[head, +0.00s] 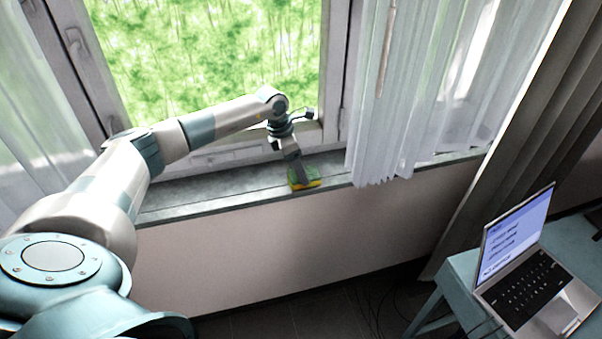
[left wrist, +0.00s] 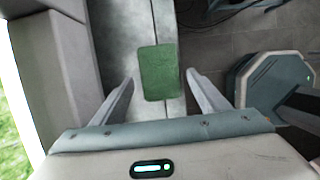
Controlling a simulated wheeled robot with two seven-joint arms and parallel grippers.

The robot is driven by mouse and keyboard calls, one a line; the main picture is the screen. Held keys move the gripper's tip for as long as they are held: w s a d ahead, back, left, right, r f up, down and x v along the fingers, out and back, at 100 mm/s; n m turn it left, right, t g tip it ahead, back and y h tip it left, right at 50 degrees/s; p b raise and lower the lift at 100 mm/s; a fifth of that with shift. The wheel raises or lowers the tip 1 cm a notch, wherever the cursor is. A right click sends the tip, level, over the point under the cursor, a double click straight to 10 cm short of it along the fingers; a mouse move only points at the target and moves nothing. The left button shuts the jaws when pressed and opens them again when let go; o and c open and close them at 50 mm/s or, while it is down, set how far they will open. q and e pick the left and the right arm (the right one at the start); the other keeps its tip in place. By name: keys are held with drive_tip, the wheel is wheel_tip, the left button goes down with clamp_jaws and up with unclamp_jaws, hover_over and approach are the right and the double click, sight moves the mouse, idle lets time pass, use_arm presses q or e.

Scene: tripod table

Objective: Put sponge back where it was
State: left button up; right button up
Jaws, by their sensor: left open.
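The sponge (head: 306,183), green on top with a yellow layer below, lies on the grey windowsill (head: 220,196) near its front edge. In the left wrist view the green face of the sponge (left wrist: 158,72) shows between and just beyond the fingers. My left gripper (head: 296,172) reaches down over the sponge from above. Its two fingers (left wrist: 160,88) are apart, one on each side of the sponge, with visible gaps, so it is open and not holding it. My right gripper is in neither view.
A window with a grey frame (head: 338,75) stands behind the sill. A white sheer curtain (head: 400,110) hangs over the sill just right of the sponge. A laptop (head: 520,270) sits on a blue table (head: 460,275) at lower right. The sill left of the sponge is clear.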

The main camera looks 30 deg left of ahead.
use_arm(q)
drive_tip(key=b+v, duration=0.2)
drive_tip(key=v, duration=0.7)
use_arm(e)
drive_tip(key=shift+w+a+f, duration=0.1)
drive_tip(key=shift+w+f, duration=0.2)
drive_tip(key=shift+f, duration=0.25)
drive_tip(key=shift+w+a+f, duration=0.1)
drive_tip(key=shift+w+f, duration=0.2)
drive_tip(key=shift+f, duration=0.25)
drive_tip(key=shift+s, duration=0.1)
